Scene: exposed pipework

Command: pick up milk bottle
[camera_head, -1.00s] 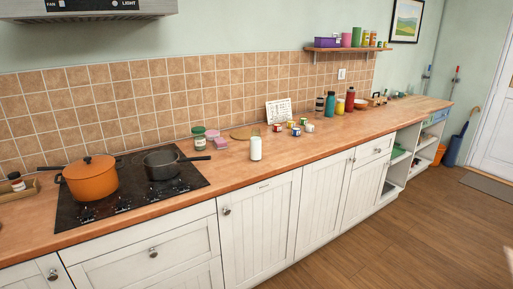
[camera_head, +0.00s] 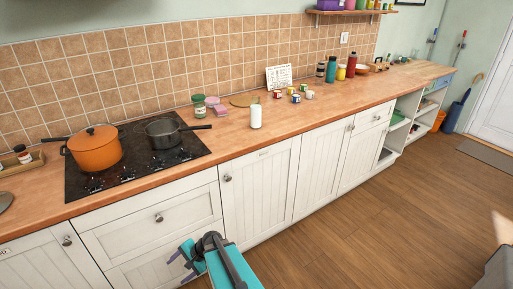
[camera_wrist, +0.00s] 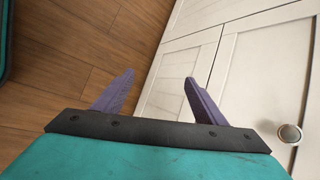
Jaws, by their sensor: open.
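The milk bottle (camera_head: 256,117) is a white bottle standing upright on the wooden counter, right of the stove, in the head view. My gripper (camera_head: 180,263) shows at the bottom of the head view, low in front of the white cabinets and well below the counter top. In the wrist view its two purple fingers (camera_wrist: 151,92) are spread apart with nothing between them. The bottle does not show in the wrist view.
A black stove (camera_head: 130,165) holds an orange pot (camera_head: 96,150) and a dark pan (camera_head: 168,134). A green-lidded jar (camera_head: 199,106) and pink containers (camera_head: 217,107) stand left of the bottle. Small cans (camera_head: 296,97) stand behind it to the right. Counter (camera_head: 235,140) in front is clear.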

